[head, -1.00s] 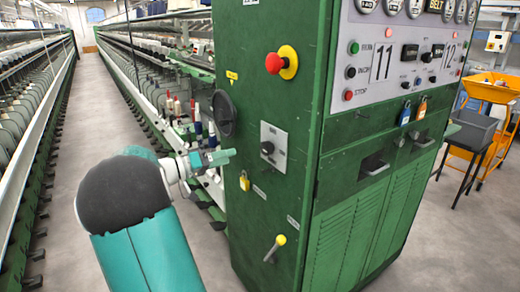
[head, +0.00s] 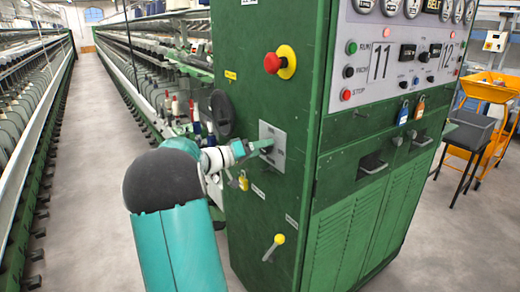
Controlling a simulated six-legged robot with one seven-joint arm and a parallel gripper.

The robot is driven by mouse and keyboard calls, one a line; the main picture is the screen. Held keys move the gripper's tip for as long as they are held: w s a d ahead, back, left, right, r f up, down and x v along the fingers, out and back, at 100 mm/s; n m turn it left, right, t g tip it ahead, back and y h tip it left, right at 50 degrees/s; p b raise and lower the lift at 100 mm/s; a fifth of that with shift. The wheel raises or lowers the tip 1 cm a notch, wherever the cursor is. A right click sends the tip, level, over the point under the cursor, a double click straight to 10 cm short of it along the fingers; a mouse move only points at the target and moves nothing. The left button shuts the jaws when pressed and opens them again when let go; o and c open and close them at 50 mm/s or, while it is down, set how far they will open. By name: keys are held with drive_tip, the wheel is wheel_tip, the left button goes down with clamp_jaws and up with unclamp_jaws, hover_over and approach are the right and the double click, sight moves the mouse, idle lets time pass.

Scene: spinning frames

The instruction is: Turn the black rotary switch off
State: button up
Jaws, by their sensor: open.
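The black rotary switch (head: 268,149) sits on a grey metal plate (head: 279,133) on the left side of the green cabinet (head: 262,210). My gripper (head: 264,145) is at the switch, with its fingers reaching across the plate's left edge. The fingers cover part of the switch, so its handle angle is hard to see. I cannot tell whether the fingers touch it or are just around it. The gripper is open.
A red emergency button (head: 273,63) is above the plate. A black handwheel (head: 221,114) is to the left. The grey floor aisle (head: 85,180) is clear.

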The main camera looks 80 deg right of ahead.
drive_tip(key=c, duration=1)
drive_tip(key=shift+o, duration=0.2)
drive_tip(key=shift+n, duration=0.4)
drive_tip(key=shift+f+n+t+h, duration=0.15)
drive_tip(key=shift+n+h, duration=0.3)
drive_tip(key=shift+n, duration=4.1)
drive_tip(key=shift+f+n+t+h, duration=0.15)
drive_tip(key=shift+n+h, duration=0.3)
drive_tip(key=shift+n, duration=4.1)
